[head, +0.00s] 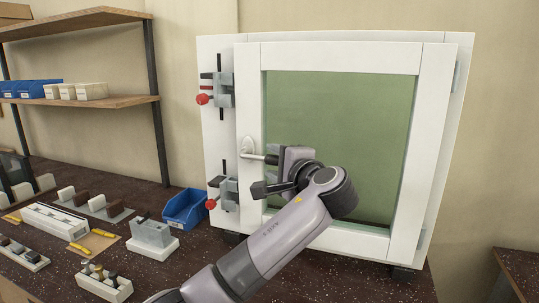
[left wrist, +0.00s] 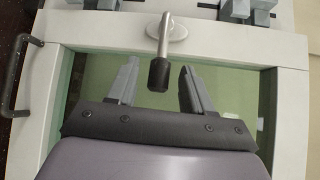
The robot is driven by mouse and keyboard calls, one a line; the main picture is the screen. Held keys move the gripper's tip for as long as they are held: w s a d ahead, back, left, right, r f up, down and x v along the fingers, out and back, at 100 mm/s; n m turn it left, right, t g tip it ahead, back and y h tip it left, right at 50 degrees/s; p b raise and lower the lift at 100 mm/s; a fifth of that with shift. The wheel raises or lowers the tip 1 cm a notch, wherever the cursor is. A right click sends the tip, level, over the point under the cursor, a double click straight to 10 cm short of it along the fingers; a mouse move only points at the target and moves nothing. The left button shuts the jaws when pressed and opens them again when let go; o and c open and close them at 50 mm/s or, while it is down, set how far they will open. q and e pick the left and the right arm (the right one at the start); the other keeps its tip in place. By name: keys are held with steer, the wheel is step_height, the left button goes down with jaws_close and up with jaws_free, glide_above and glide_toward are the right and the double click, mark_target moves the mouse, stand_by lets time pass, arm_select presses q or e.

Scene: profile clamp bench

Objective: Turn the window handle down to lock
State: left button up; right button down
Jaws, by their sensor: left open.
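The window (head: 420,150) has a white frame around a green pane and stands upright on the bench. Its handle (head: 250,149) sits on the left side of the frame, with the lever pointing right, about level, and ending in a dark grip. In the left wrist view the handle (left wrist: 163,40) reaches down between the fingers. My left gripper (head: 282,161) is at the lever's free end, in front of the pane. In the left wrist view my left gripper (left wrist: 159,68) is open, one finger on each side of the dark grip, with gaps visible. My right gripper is not in view.
Two clamps with red tips, an upper one (head: 219,90) and a lower one (head: 225,193), are on the frame's left edge. A blue bin (head: 185,209) and a white block fixture (head: 152,238) stand on the dark bench left of the window. Shelves (head: 80,25) hang at the left.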

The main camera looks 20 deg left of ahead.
arm_select(q)
steer(key=shift+p+x, duration=0.35)
steer(key=shift+x, duration=1.7)
jaws_close()
